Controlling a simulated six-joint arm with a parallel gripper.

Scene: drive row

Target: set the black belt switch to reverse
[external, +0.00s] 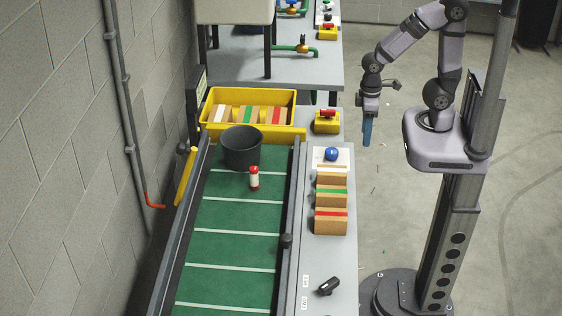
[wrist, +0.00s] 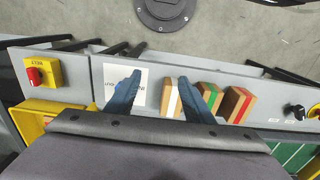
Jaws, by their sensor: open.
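The black belt switch (external: 328,286) sits on the near end of the grey side ledge in the external view, its handle lying slantwise. Two small white labels are to its left, too small to read. In the wrist view a black knob (wrist: 294,111) at the right edge looks like this switch, with small labels beside it. My gripper (external: 367,132) hangs beyond the ledge's right side at its far end, well away from the switch. Its blue fingers (wrist: 167,92) are spread apart and empty, seen over the white card and the boxes.
A yellow box with a red knob (external: 327,122) is farther back. The green belt (external: 232,250) carries a dark bin (external: 241,150) and a red-white bottle (external: 254,180).

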